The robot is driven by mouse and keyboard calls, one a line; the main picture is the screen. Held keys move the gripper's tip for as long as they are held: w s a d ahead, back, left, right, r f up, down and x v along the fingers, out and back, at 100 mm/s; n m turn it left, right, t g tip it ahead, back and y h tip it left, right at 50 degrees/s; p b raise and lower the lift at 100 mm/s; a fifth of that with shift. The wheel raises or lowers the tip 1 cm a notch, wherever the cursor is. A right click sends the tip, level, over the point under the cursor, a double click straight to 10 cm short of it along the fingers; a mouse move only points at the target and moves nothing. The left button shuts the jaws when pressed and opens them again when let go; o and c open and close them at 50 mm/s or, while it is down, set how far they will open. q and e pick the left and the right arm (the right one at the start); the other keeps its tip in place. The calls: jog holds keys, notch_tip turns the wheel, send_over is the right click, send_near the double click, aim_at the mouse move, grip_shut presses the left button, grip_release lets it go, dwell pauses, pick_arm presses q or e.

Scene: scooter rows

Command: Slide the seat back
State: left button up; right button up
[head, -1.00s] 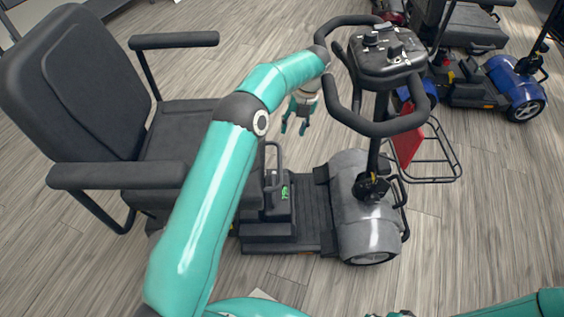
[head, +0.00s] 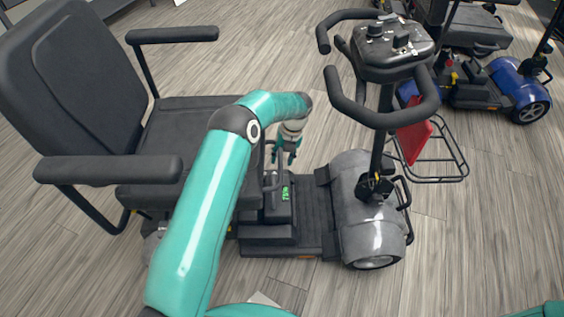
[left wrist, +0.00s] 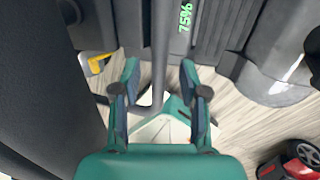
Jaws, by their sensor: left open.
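The grey scooter's black seat (head: 88,85) has a tall backrest and two armrests; its cushion (head: 185,125) is partly hidden by my left arm. A thin dark bar handle (head: 279,168) rises in front of the cushion, above the battery box with a green display. My left gripper (head: 284,162) is open at the top of this handle. In the left wrist view the bar (left wrist: 160,50) runs between the two open fingers of the gripper (left wrist: 160,68); I cannot tell whether they touch it. My right gripper is out of view.
The tiller with its looped handlebars (head: 385,75) stands right of my left gripper. The grey front cover (head: 370,215) and a wire basket (head: 435,150) are below and beyond it. A blue scooter (head: 515,85) stands at the back right.

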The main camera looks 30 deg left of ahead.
pick_arm(q)
jog(key=shift+s+a+f, duration=0.1)
jog(key=shift+f, duration=0.65)
jog(key=shift+c, duration=0.3)
grip_shut()
